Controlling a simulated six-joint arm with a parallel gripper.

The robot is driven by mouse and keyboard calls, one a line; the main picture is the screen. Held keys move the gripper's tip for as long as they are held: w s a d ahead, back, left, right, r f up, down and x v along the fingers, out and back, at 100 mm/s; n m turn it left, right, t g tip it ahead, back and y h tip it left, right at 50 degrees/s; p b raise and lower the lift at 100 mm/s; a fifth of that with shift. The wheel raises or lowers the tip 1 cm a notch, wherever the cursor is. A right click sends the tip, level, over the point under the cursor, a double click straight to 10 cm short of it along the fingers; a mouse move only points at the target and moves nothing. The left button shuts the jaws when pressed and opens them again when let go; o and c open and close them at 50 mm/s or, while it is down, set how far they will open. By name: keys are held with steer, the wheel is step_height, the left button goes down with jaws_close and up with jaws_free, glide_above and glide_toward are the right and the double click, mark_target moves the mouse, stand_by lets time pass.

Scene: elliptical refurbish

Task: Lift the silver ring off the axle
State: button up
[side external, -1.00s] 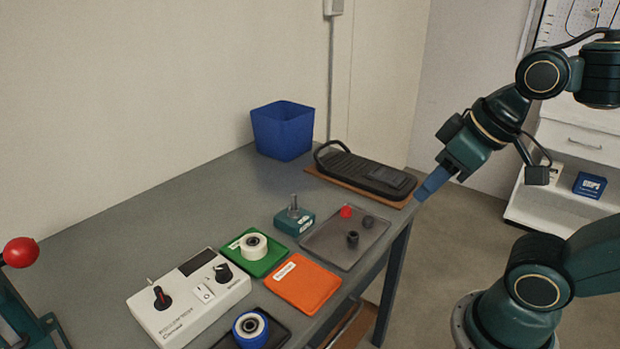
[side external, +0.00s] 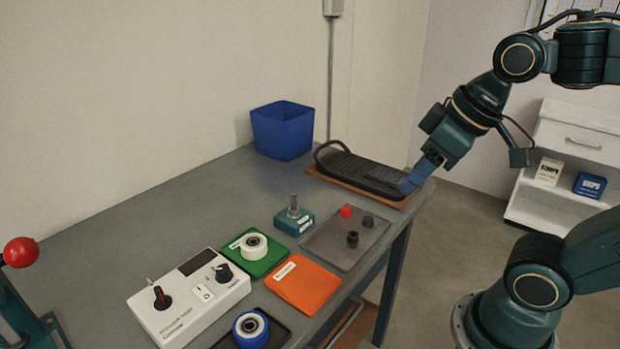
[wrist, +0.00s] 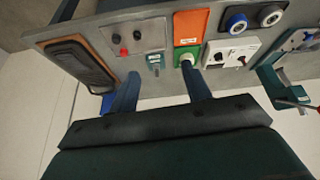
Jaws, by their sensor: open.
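A teal block (side external: 293,222) with an upright metal axle (side external: 294,201) stands on the grey bench, left of the grey tray. A small silvery collar shows around the axle's lower part; whether it is the ring is too small to tell. The block also appears in the wrist view (wrist: 154,61), between my two fingers in the picture. My gripper (side external: 408,186) is open and empty, well to the right of the axle, in front of the right end of the black pedal-like device. In the wrist view, its blue fingers (wrist: 160,90) are spread wide.
A grey tray (side external: 328,250) holds a red piece and dark pieces. The black device (side external: 362,173) lies on a brown board. A green mat (side external: 273,263) with a white wheel, an orange mat (side external: 305,287), a control box (side external: 178,312) and a blue bin (side external: 283,132) stand around.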

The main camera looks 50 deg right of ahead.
steer(key=w+r+n+g+y, duration=0.1)
steer(key=w+n, duration=0.2)
steer(key=w, duration=0.5)
steer(key=n+g+y, duration=0.2)
steer(key=n+y, duration=0.1)
steer(key=n, duration=0.6)
glide_above(297, 208)
steer(key=s+d, duration=0.2)
steer(key=d, duration=0.3)
step_height(297, 208, down, 9)
steer(key=shift+r, duration=0.1)
steer(key=shift+a+g, duration=0.1)
steer(key=shift+g, duration=0.2)
steer(key=shift+x, duration=6.85)
steer(key=shift+w, duration=0.1)
steer(key=shift+c, duration=0.5)
steer(key=shift+r, duration=0.1)
jaws_close()
